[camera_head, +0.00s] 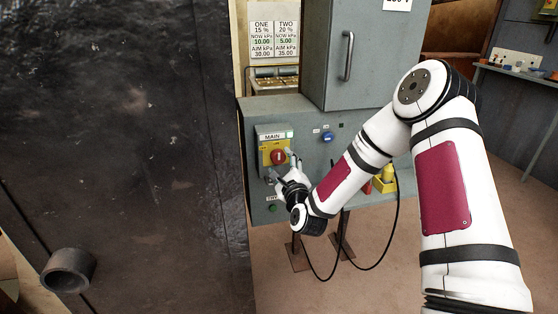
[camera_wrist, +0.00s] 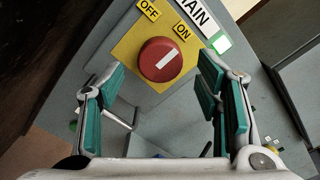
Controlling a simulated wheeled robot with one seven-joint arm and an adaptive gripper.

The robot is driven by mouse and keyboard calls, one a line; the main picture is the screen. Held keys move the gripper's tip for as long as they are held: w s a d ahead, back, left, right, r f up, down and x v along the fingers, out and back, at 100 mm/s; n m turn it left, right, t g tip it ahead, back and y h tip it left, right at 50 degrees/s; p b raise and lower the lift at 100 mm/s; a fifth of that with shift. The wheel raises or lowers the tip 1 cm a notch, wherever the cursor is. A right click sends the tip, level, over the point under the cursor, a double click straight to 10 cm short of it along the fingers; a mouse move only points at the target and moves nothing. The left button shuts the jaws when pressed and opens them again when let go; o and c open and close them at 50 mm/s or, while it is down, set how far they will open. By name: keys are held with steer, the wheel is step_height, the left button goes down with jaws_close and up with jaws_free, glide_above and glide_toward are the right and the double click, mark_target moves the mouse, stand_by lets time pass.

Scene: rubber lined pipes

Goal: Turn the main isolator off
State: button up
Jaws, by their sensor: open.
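The main isolator is a round red knob (camera_head: 278,157) on a yellow plate under a MAIN label, on the front of a grey cabinet. In the wrist view the knob (camera_wrist: 161,60) has a white bar that points up and right, towards the ON label (camera_wrist: 182,30). The OFF label (camera_wrist: 148,10) is up and left of it. My gripper (camera_head: 287,172) is in front of the plate. In the wrist view my gripper (camera_wrist: 162,75) is open, with its teal-padded fingers apart on either side of the knob. I see no contact with it.
A green lamp (camera_wrist: 221,43) is lit beside the MAIN label. A blue button (camera_head: 327,137) and a green button (camera_head: 272,208) are on the same cabinet. A large dark block (camera_head: 120,130) fills the left. A tall grey locker (camera_head: 372,50) stands above the cabinet.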

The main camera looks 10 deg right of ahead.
mark_target(279, 159)
steer(key=shift+w, duration=1.85)
steer(key=c, duration=1.2)
